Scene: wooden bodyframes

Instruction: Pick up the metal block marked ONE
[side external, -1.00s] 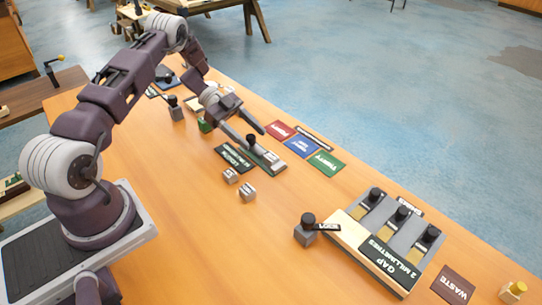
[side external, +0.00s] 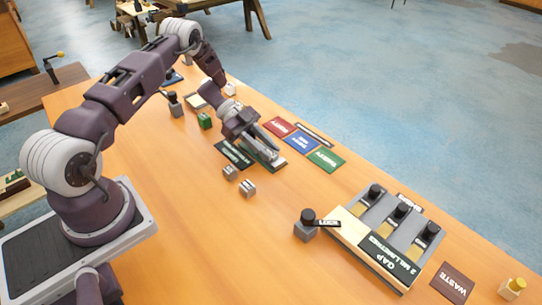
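Two small grey metal blocks with pale labels lie on the table left of centre: a left block (side external: 230,172) and a right block (side external: 248,188). Their lettering is too small to read, so I cannot tell which is marked ONE. My gripper (side external: 279,154) is beyond and to the right of both blocks, apart from them, low over a grey fixture (side external: 281,163) beside a dark label plate (side external: 234,154). The fingers overlap in this view, so their opening is unclear, and the fixture is mostly hidden behind them.
Red (side external: 279,127), blue (side external: 302,139) and green (side external: 326,159) cards lie right of my gripper. A block with a black knob (side external: 306,225) stands beside the gap fixture (side external: 394,258). A green block (side external: 205,120) is behind. The table's front middle is clear.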

